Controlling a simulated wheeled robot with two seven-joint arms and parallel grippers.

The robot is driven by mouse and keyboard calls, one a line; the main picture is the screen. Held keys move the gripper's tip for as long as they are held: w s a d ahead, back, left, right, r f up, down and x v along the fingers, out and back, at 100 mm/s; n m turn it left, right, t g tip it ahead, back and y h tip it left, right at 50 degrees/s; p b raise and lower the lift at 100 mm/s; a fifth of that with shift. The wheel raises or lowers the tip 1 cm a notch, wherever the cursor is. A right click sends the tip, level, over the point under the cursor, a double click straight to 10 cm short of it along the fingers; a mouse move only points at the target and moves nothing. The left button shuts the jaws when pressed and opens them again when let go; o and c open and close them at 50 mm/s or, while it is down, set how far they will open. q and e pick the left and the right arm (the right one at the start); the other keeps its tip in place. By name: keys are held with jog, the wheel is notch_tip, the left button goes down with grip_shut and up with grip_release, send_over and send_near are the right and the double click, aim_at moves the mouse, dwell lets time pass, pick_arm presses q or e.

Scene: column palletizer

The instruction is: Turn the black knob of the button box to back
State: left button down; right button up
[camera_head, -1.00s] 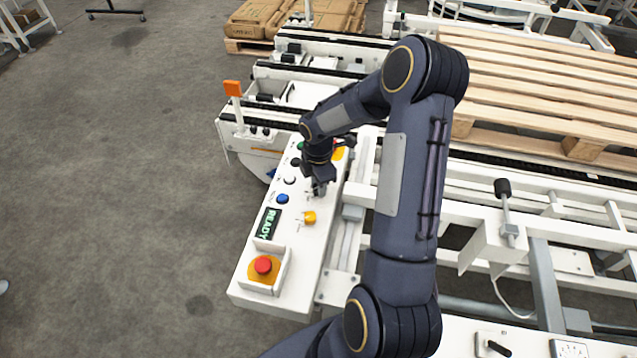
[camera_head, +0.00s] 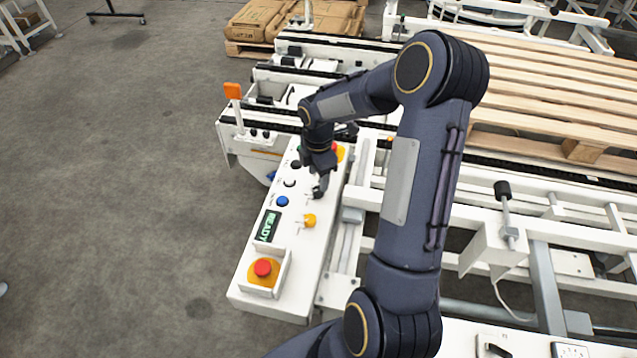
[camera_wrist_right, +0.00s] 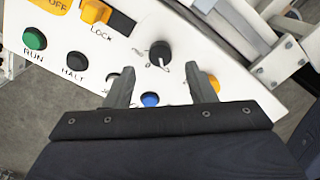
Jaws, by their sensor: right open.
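The button box (camera_head: 252,226) is a long white panel with coloured buttons and a small display reading READY. Its black knob (camera_wrist_right: 160,54) shows in the wrist view with a white pointer line, just beyond the fingertips and between their lines. In the head view the black knob (camera_head: 318,193) is partly hidden beneath my right gripper. My right gripper (camera_head: 320,180) is above the panel, its fingers pointing down. In the wrist view the right gripper (camera_wrist_right: 163,88) is open, with nothing between its fingers. My left gripper is not in view.
A blue button (camera_head: 282,201), a yellow knob (camera_head: 309,219) and a red emergency button (camera_head: 263,267) lie on the same panel near the gripper. A white conveyor frame (camera_head: 345,245) runs along the right side. Grey floor (camera_head: 130,190) at left is clear.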

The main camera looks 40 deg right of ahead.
aim_at(318, 190)
jog(key=shift+r, duration=1.45)
